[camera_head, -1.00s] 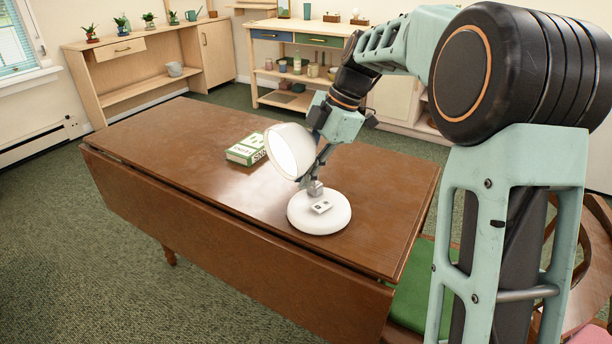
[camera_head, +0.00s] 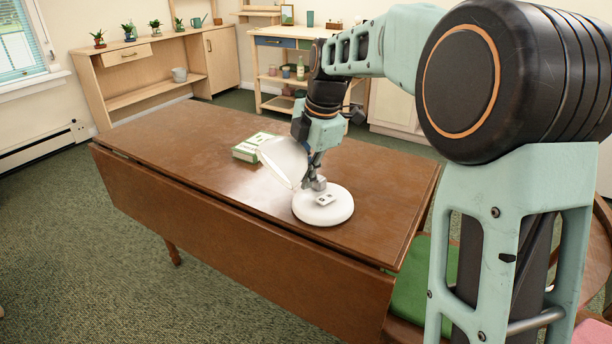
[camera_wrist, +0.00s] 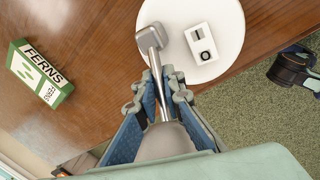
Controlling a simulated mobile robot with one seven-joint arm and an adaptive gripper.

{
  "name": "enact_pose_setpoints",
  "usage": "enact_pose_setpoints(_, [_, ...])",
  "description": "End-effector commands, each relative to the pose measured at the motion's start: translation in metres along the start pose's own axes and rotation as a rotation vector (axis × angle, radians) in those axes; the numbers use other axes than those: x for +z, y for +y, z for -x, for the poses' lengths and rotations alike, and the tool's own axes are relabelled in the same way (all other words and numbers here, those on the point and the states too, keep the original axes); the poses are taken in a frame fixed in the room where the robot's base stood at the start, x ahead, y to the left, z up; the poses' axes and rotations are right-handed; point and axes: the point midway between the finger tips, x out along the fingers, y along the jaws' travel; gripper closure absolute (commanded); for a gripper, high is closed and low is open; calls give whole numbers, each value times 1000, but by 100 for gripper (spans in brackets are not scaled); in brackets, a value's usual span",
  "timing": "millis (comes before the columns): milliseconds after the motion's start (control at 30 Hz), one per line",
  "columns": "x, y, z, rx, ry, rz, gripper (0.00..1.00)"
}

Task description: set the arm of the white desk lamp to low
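The white desk lamp stands on the table, its round base (camera_head: 323,206) flat near the right end. Its shade (camera_head: 283,160) hangs low to the left of the base in the head view, tilted downward. My gripper (camera_head: 312,172) comes down from above at the lamp's arm. In the wrist view the grey lamp arm (camera_wrist: 155,66) runs from the base (camera_wrist: 225,35) between my two fingers (camera_wrist: 162,92), which are closed in on it. The shade (camera_wrist: 165,142) lies between the fingers and my palm, partly hidden.
A green and white box marked FERNS (camera_wrist: 38,75) lies on the brown table (camera_head: 190,150), close behind the shade; it also shows in the head view (camera_head: 250,147). A chair with a green seat (camera_head: 410,285) stands at the table's right end. The table's left part is clear.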

Motion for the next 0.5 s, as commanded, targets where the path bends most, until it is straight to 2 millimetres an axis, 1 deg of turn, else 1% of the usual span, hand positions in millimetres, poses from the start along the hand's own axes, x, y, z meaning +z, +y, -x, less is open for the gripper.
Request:
enact_pose_setpoints(33, [2,1,0,4,-3,0,87])
enact_pose_setpoints(100, [1,1,0,3,-2,0,79])
enact_pose_setpoints(167, [1,1,0,3,-2,-1,73])
enact_pose_setpoints(400, [1,1,0,2,0,-1,73])
enact_pose_setpoints(500, [1,1,5,3,-1,-1,73])
